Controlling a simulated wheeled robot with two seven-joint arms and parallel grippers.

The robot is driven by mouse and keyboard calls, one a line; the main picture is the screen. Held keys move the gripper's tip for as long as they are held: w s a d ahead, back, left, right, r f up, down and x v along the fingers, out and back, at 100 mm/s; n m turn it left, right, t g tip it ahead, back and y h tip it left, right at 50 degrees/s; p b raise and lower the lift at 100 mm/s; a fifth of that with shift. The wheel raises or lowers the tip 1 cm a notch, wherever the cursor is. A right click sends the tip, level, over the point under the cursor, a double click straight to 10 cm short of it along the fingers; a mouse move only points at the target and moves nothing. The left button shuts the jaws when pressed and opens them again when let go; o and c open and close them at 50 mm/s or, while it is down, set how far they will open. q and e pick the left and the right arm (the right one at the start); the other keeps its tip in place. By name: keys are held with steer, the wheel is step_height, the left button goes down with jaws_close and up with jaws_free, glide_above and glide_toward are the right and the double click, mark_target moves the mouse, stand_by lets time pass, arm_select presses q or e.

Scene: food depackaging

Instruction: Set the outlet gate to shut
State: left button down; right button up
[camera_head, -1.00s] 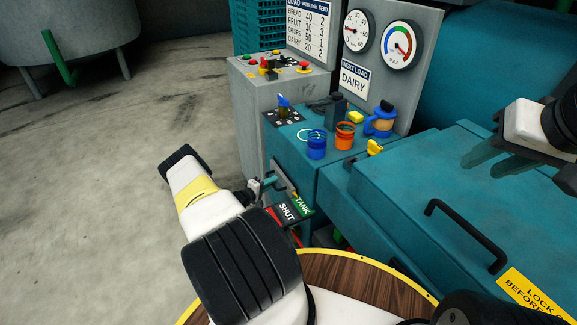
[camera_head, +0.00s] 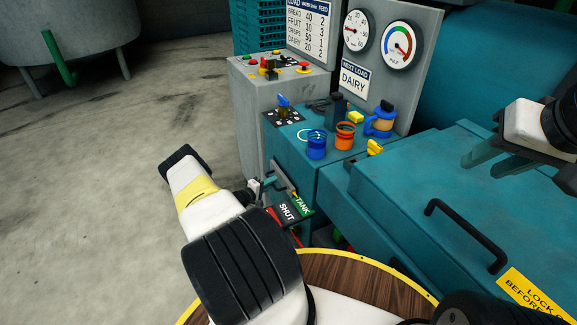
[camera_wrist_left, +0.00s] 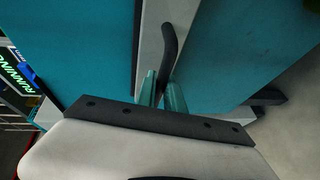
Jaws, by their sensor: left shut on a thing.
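The outlet gate's sign has a dark SHUT half (camera_head: 286,212) and a green TANK half (camera_head: 302,204). It sits on the low front of the teal machine. A dark bent gate handle (camera_wrist_left: 171,45) stands out from a pale plate (camera_wrist_left: 150,42) in the left wrist view. My left gripper (camera_head: 271,181) is shut on this handle; its teal fingers also show in the left wrist view (camera_wrist_left: 161,92), around the handle's near end. The handle's position against the sign is hard to tell in the head view. My right gripper (camera_head: 490,158) is open and empty above the teal lid.
Blue (camera_head: 317,147) and orange (camera_head: 345,136) containers and a blue-and-tan jug (camera_head: 379,122) stand on the machine's top. A blue knob (camera_head: 284,101) is beside them. The teal lid (camera_head: 420,185) has a black handle (camera_head: 465,238).

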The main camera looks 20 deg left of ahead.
arm_select(q)
steer(key=s+a, duration=0.4)
steer(key=s, duration=0.1)
steer(key=shift+s+a, duration=0.2)
steer(key=shift+a, duration=0.1)
steer(key=c, duration=1.5)
jaws_free()
steer(key=shift+o, duration=0.2)
steer(key=v, duration=0.7)
steer(key=shift+s, duration=0.4)
